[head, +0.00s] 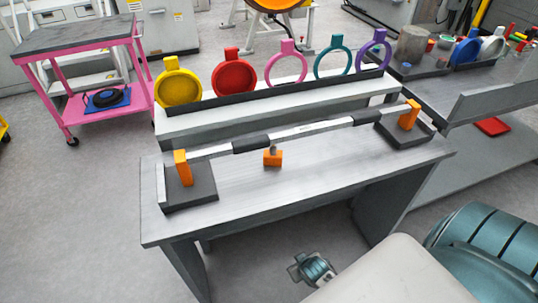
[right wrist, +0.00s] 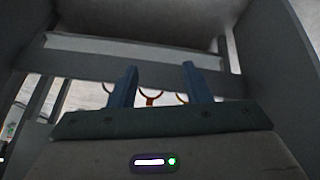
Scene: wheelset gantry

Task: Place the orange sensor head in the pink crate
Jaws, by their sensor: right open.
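A small orange block with a grey top (head: 273,157), which looks like the sensor head, stands on the grey bench (head: 330,165) below the middle of a long bar gauge (head: 310,127). The gauge also has orange end blocks, left (head: 182,168) and right (head: 408,114), in dark holders. I see no pink crate. My right gripper (head: 297,264) is low in front of the bench, apart from the block. In the right wrist view its two blue fingers (right wrist: 159,72) are spread and empty, under the bench. My left gripper is out of view.
A rack of several coloured rings (head: 233,77) stands along the bench's back. A pink cart (head: 93,95) with a blue mat and black ring stands at the left. A second bench (head: 480,75) with assorted items is at the right. Floor left of the bench is clear.

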